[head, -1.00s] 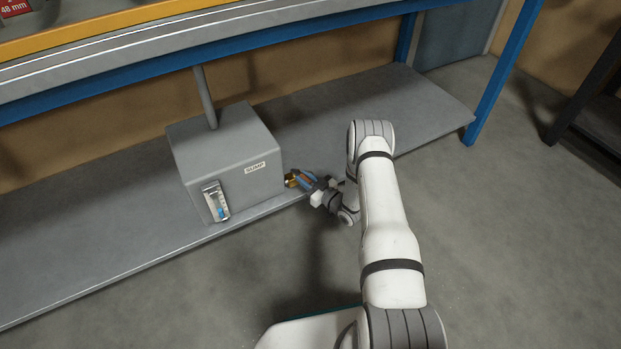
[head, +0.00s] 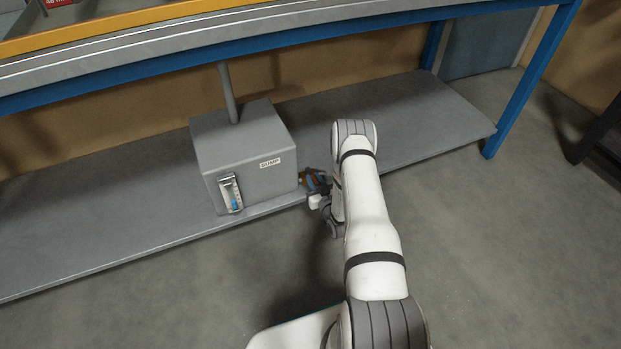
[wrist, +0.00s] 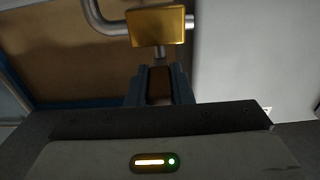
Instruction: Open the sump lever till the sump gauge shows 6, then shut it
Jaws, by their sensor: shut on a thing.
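The grey sump box (head: 245,160), labelled SUMP, stands on the low shelf. Its sump gauge (head: 231,194) is on the front face, with blue liquid in the lower part of the tube; the number is too small to read. A brass valve body (wrist: 158,26) sits on a pipe beside the box in the wrist view. My gripper (wrist: 160,74) is shut on the sump lever (wrist: 159,88), a brownish piece between the fingers just below the brass body. In the head view my gripper (head: 314,182) is at the box's right side, and the lever is mostly hidden.
The grey low shelf (head: 110,220) runs under a workbench with a blue frame (head: 515,95). A grey pipe (head: 229,92) rises from the box top toward the bench.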

